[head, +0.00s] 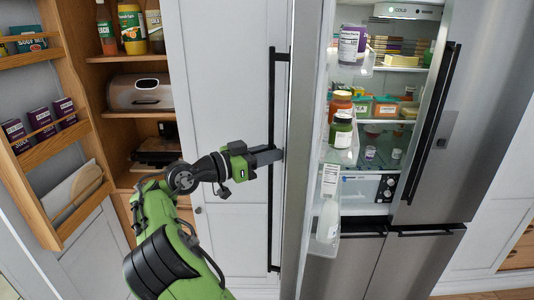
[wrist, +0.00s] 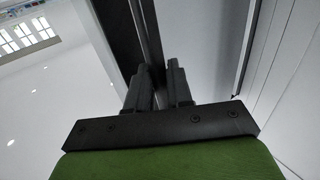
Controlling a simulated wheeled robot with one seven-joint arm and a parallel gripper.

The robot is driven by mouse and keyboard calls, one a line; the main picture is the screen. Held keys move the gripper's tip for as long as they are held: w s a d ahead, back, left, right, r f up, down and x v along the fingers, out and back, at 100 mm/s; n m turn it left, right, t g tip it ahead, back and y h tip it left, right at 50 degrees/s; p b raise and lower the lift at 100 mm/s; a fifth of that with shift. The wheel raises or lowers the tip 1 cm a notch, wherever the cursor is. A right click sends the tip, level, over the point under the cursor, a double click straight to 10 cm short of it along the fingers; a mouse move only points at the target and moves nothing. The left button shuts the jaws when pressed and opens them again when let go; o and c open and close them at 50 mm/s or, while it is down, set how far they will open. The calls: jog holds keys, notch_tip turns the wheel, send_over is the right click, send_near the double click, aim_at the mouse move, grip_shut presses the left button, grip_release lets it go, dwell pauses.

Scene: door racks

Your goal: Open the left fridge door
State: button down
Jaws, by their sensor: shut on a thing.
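The left fridge door (head: 301,130) stands swung open toward me, seen nearly edge-on in the head view, with bottles and jars on its inner shelves to the right. Its long black vertical handle (head: 271,95) is on the door's left side. My gripper (head: 270,156) is shut on this handle around its middle height. In the wrist view, the two fingers of my gripper (wrist: 158,88) close around the dark handle bar (wrist: 150,35), which runs up the picture. The fingertip contact is partly hidden in the head view.
The stainless right fridge door (head: 485,100) has its own black handle (head: 434,120). The lit interior shows stocked shelves (head: 375,118). Left are a white cabinet panel (head: 222,90), a wooden pantry with a bread box (head: 139,92), and an open wooden door rack (head: 48,140).

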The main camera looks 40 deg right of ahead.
jog(key=shift+d+r, duration=0.15)
jog(key=shift+r, duration=0.05)
jog(key=c, duration=1.4)
grip_release()
jog(key=o, duration=0.3)
jog(key=shift+d, duration=0.2)
jog(key=shift+w+d+f, duration=0.1)
jog(key=shift+d+f, duration=0.05)
jog(key=shift+f, duration=0.05)
jog(key=shift+w+a+p, duration=0.25)
jog(key=shift+a+p, duration=0.4)
jog(key=shift+a, duration=2)
jog(key=shift+w+a+p, duration=0.2)
jog(key=shift+a+p, duration=0.4)
jog(key=shift+a, duration=2)
jog(key=shift+w+a+p, duration=0.25)
jog(key=shift+a+p, duration=0.4)
jog(key=shift+a, duration=2)
